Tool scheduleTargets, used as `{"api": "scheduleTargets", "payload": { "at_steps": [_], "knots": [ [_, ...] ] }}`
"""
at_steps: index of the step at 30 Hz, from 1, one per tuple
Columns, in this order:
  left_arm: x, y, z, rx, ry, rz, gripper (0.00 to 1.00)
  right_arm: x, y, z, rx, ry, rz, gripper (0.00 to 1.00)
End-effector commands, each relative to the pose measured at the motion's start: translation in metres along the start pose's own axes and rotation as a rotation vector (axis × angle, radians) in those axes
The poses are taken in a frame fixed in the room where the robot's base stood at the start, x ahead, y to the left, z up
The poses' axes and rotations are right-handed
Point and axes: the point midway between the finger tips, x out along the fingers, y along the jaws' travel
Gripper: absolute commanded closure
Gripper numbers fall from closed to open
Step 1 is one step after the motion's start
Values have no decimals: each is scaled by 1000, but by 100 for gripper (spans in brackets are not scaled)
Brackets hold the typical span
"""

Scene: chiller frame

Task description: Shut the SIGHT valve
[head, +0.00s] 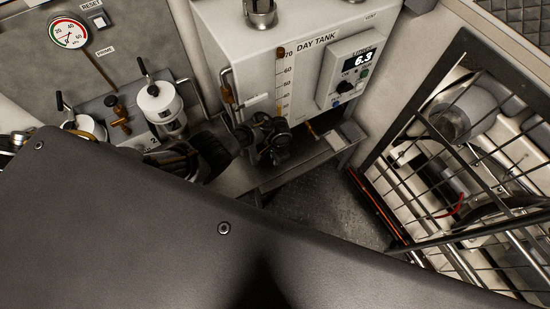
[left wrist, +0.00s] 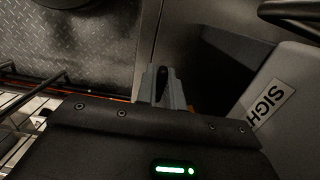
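My right gripper is out of view.
A controller reading 6.3 (head: 349,70) is on the tank front. Pumps or filters with levers (head: 160,103) and a pressure gauge (head: 69,33) stand left. A wire guard (head: 460,150) covers machinery at right. Floor (head: 325,205) is clear between.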

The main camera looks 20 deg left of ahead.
Motion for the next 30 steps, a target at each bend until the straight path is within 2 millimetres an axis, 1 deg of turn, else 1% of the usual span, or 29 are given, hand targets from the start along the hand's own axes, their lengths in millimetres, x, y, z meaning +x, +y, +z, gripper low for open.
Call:
{"api": "scheduleTargets", "payload": {
  "at_steps": [1,4,5,13,16,20,21,25,30],
  "knots": [
    [-3,-1,-2,1,5,-1,84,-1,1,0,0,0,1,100],
    [-2,0,-2,1,4,-1,71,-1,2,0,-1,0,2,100],
    [-2,0,-2,0,4,-1,69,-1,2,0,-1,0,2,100],
    [-2,-1,-1,0,3,-1,69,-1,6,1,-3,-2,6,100],
    [-8,0,-1,0,3,-1,69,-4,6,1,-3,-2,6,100],
    [-27,0,0,0,7,-1,69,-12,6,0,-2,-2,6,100],
    [-36,0,1,0,7,-2,69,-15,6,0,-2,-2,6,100],
    [-59,16,14,1,5,0,69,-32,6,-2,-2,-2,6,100],
    [-90,42,30,2,7,3,69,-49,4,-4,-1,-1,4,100]
  ]
}}
